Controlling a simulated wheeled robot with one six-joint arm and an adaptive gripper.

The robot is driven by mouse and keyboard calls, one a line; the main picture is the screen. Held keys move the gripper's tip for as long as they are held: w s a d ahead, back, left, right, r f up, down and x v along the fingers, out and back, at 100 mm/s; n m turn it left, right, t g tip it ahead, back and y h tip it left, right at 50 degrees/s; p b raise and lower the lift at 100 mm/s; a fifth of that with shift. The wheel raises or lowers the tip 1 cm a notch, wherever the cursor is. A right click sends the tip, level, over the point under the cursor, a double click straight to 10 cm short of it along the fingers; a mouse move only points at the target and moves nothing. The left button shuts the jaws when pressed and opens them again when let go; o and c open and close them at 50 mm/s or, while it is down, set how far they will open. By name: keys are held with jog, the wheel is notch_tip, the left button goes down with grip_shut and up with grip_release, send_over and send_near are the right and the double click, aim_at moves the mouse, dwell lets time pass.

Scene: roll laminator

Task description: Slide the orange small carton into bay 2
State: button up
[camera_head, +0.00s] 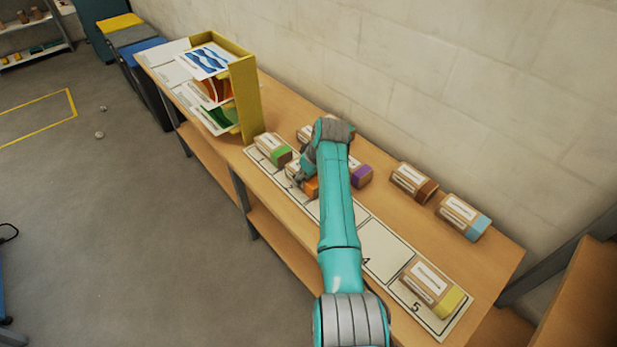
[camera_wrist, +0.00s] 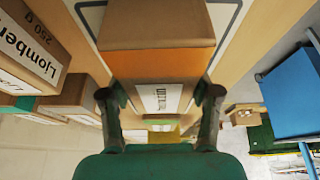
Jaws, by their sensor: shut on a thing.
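The orange small carton (camera_head: 312,187) is on or just above the white bay strip (camera_head: 385,250), mostly hidden by my arm in the head view. In the wrist view, the carton (camera_wrist: 160,66) shows its brown face and orange band between the two fingers. My gripper (camera_wrist: 160,105) is shut on it; the gripper also shows in the head view (camera_head: 306,174). The carton is around the second place from the far end of the strip, beside the green-banded carton (camera_head: 273,149). I cannot tell whether it rests flat inside bay 2, whose number is hidden.
A yellow-banded carton (camera_head: 430,287) stands in bay 5. Bay 4 looks empty. Purple (camera_head: 361,175), brown (camera_head: 414,183) and blue (camera_head: 463,216) banded cartons stand along the wall side. A yellow rack (camera_head: 245,95) with pictures stands beyond the strip's far end.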

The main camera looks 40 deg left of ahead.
jog(key=shift+a, duration=0.65)
jog(key=o, duration=1.3)
jog(key=shift+o, duration=1)
jog(key=shift+r, duration=3)
